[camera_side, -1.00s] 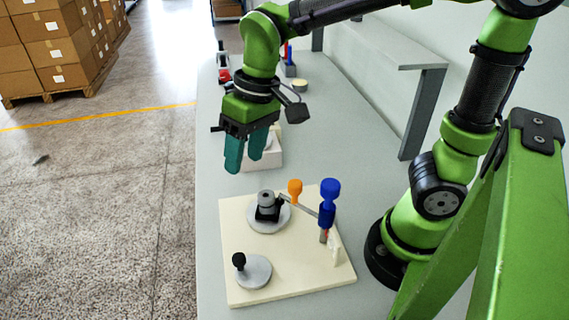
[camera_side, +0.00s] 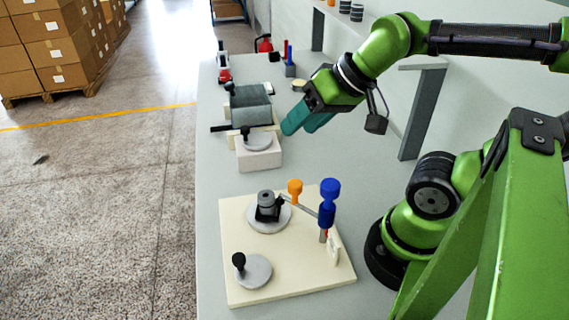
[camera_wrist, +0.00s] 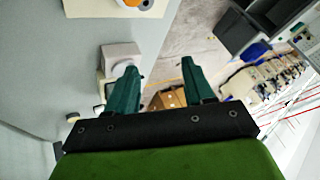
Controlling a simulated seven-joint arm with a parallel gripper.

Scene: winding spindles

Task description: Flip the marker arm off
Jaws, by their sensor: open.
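A cream board (camera_side: 305,280) lies on the grey bench in the side view. At its right stands a post with a blue knob (camera_side: 329,190), and a thin bar slopes from near it toward a black-topped spindle (camera_side: 267,207). An orange knob (camera_side: 295,188) stands beside the bar. I cannot tell for certain which part is the marker arm. A second disc with a black knob (camera_side: 253,270) sits at the front left. My gripper (camera_side: 302,126) is open and empty, above the bench behind the board. It also shows in the wrist view (camera_wrist: 160,70), its teal fingers apart.
Behind the board stands a white block (camera_side: 259,157) with a disc and black knob, and beyond it a grey roll (camera_side: 250,112). Small tools and a tin (camera_side: 299,84) sit further back. A shelf support (camera_side: 422,115) stands at the right. The bench between board and block is clear.

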